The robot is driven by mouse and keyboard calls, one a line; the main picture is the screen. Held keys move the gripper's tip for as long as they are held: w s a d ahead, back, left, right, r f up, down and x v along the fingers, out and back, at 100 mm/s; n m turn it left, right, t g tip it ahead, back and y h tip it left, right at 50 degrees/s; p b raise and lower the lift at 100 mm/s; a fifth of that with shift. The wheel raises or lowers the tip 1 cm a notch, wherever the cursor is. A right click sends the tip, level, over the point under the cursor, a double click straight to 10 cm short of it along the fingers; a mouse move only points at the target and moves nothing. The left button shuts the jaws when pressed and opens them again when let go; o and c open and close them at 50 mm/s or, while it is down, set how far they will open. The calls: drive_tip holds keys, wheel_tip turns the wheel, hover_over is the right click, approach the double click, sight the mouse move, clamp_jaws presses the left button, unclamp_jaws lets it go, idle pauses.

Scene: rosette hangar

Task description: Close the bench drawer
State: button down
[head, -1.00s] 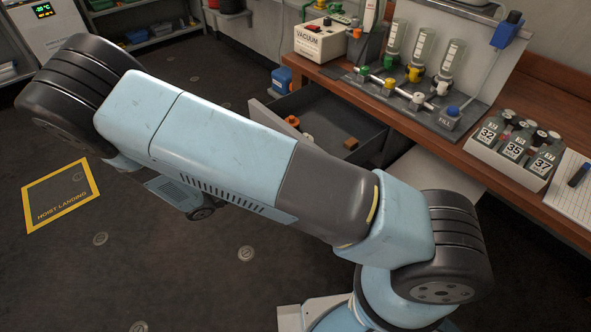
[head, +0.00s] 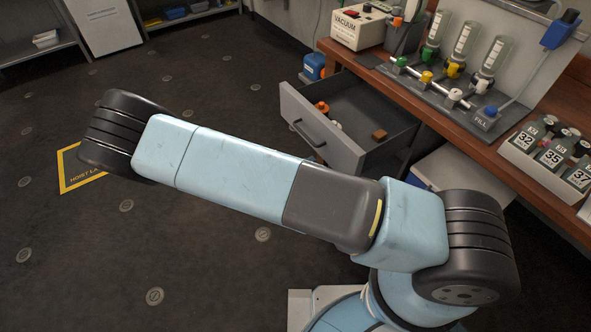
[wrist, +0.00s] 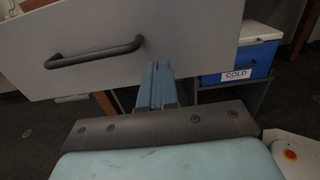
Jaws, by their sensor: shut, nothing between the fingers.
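The bench drawer (head: 320,136) is pulled out from under the wooden bench, with a grey front and a dark bar handle (head: 307,133). A few small items lie inside it, among them an orange piece and a brown block. In the wrist view the drawer front (wrist: 190,38) fills the upper part, with its handle (wrist: 95,52) to the left. My gripper (wrist: 157,68) is shut and empty, its fingertips close to the lower part of the drawer front, right of the handle. I cannot tell whether they touch it. In the head view my arm hides the gripper.
The bench top (head: 440,115) carries a vacuum box (head: 357,29), a valve rack (head: 440,90) and numbered bottles (head: 548,148). A blue container (head: 314,66) stands beside the drawer. The wrist view shows a blue box marked COLD (wrist: 238,58). The floor at left is open.

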sight(330, 152)
drive_tip(key=shift+x, duration=2.9)
